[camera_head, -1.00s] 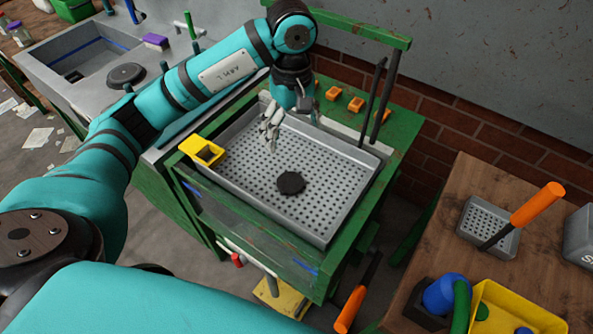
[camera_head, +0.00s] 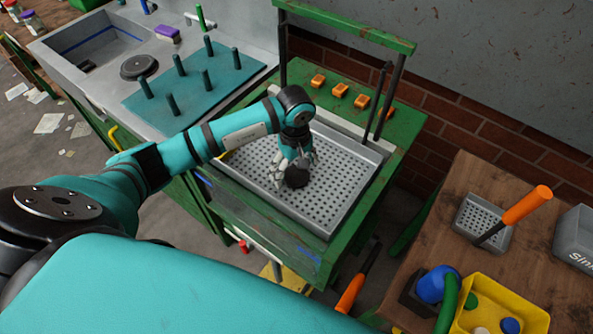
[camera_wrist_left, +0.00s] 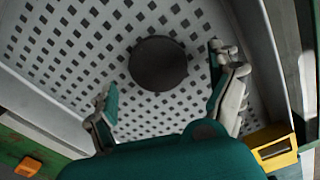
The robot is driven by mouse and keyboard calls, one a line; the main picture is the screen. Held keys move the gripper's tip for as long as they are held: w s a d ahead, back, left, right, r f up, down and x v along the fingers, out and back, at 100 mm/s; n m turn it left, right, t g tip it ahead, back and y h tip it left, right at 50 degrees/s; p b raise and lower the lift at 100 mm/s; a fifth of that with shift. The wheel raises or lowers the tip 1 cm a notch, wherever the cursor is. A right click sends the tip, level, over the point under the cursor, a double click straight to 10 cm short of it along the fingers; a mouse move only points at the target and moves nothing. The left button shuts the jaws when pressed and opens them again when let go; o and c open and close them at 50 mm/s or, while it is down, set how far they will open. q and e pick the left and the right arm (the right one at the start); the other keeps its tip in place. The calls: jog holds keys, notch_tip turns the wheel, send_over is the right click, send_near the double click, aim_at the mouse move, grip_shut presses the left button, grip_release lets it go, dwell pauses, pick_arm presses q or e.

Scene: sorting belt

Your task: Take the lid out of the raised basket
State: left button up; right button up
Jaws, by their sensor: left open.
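The lid (camera_head: 297,176) is a small dark round disc lying in the raised basket (camera_head: 328,229), a grey tray with a perforated floor on a green frame. My left gripper (camera_head: 291,172) is down inside the basket, right at the lid, and partly covers it in the head view. In the left wrist view the lid (camera_wrist_left: 158,64) lies flat on the perforated floor, ahead of the open fingers of my left gripper (camera_wrist_left: 166,92). One finger is on each side below it, with a gap between them and the lid. My right gripper is not in view.
A yellow holder (camera_wrist_left: 272,146) sits at the basket's edge. Orange blocks (camera_head: 340,89) and dark upright posts stand behind the basket. A teal peg board (camera_head: 193,88) and a sink counter are at left. A wooden table (camera_head: 470,190) with a yellow bin (camera_head: 508,296) is at right.

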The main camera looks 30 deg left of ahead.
pick_arm(q)
jog(key=shift+f, duration=0.65)
jog(key=c, duration=0.8)
jog(key=shift+r, duration=0.1)
